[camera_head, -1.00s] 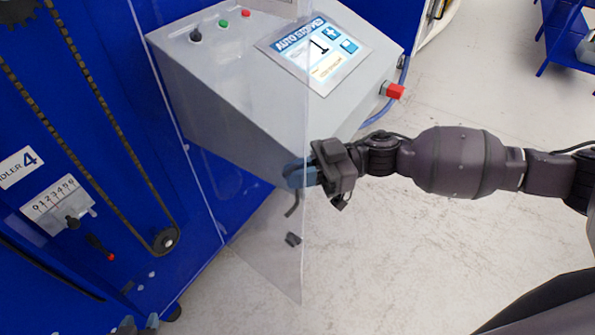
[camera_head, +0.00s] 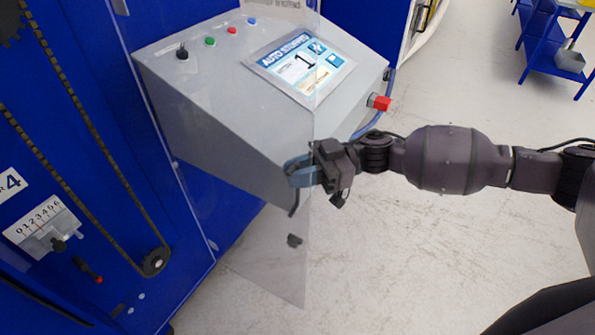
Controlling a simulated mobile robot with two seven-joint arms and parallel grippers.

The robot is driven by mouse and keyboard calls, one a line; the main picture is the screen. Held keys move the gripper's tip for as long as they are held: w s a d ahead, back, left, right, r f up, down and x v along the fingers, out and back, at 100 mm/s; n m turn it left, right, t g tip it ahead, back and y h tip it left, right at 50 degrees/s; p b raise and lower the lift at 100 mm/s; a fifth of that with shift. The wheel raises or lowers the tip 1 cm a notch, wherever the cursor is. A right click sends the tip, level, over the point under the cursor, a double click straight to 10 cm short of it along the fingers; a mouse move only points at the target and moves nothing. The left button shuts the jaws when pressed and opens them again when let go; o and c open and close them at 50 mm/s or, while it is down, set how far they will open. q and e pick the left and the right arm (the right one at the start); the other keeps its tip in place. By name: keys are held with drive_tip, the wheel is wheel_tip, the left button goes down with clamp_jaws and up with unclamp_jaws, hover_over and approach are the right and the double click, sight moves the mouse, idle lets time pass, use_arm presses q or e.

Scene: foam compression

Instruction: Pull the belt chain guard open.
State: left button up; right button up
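The belt chain guard (camera_head: 255,255) is a clear panel. It stands out from the blue machine at an angle, with its hinge side at the left and its free edge at the right. The chain (camera_head: 95,175) behind it on the machine is exposed. A dark handle piece (camera_head: 294,240) sits on the panel near the free edge. My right gripper (camera_head: 297,172) is at the free edge, just above that piece, with its blue-grey fingers overlapping the panel. Whether the fingers are closed on the handle is unclear. My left gripper is out of view.
A grey sloped console (camera_head: 225,105) with buttons and a screen stands behind the guard. A red knob (camera_head: 379,103) sticks out of its right side. A blue rack (camera_head: 535,50) is at the far right. The pale floor (camera_head: 430,260) is clear.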

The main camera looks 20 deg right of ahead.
drive_tip(key=shift+d, duration=0.15)
drive_tip(key=w+d+b, duration=0.1)
drive_tip(key=d, duration=0.9)
drive_tip(key=shift+d, duration=0.25)
drive_tip(key=shift+d, duration=0.15)
